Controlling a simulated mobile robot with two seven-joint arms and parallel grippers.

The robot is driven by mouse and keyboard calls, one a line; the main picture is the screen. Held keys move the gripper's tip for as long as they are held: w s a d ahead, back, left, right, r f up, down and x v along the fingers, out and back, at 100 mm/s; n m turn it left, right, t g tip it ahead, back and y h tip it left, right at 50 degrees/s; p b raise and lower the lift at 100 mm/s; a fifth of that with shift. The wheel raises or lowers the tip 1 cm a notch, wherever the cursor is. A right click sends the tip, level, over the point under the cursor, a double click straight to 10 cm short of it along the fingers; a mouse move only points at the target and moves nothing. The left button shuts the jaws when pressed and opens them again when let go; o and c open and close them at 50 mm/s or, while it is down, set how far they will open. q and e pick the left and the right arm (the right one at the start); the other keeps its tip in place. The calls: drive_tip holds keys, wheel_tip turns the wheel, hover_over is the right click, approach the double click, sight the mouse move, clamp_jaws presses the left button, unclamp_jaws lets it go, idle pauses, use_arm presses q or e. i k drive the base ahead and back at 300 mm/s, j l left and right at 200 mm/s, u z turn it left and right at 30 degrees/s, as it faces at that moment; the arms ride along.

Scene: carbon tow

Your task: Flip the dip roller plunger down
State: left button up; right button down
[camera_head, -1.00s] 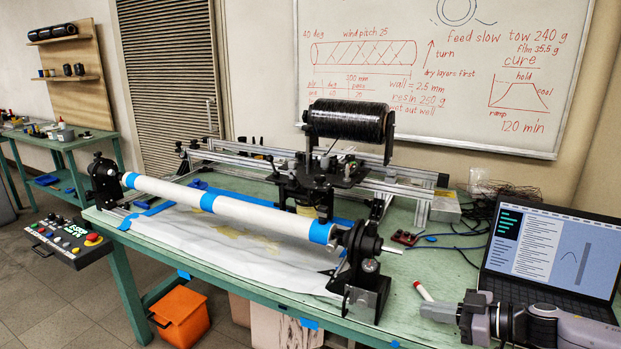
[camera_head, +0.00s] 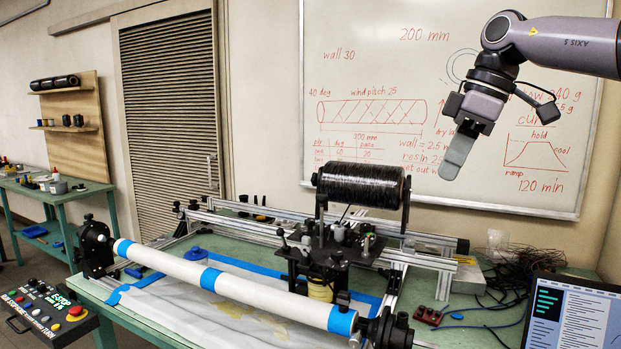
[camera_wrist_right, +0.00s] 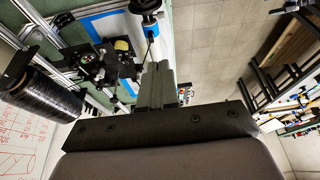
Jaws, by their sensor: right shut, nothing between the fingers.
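The tow carriage (camera_head: 325,255), a black block with several small posts and knobs, sits on the aluminium rails behind the white tube. The dip roller plunger belongs to this crowded area, but I cannot tell which small part it is. A yellowish roll (camera_head: 320,289) shows under the carriage. My right gripper (camera_head: 453,168) is shut and empty, high in front of the whiteboard, to the upper right of the carriage and clear of it. In the right wrist view, its closed fingers (camera_wrist_right: 157,85) show beside the carriage (camera_wrist_right: 108,66). My left gripper is out of view.
A black tow spool (camera_head: 360,184) stands above the carriage on a bracket. The white tube (camera_head: 262,293) with blue tape spans the winder in front. A laptop (camera_head: 575,315) and tangled cables (camera_head: 535,263) are at the right. The air above the spool is free.

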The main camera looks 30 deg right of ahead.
sight(321, 198)
drive_tip(key=i, duration=1.1)
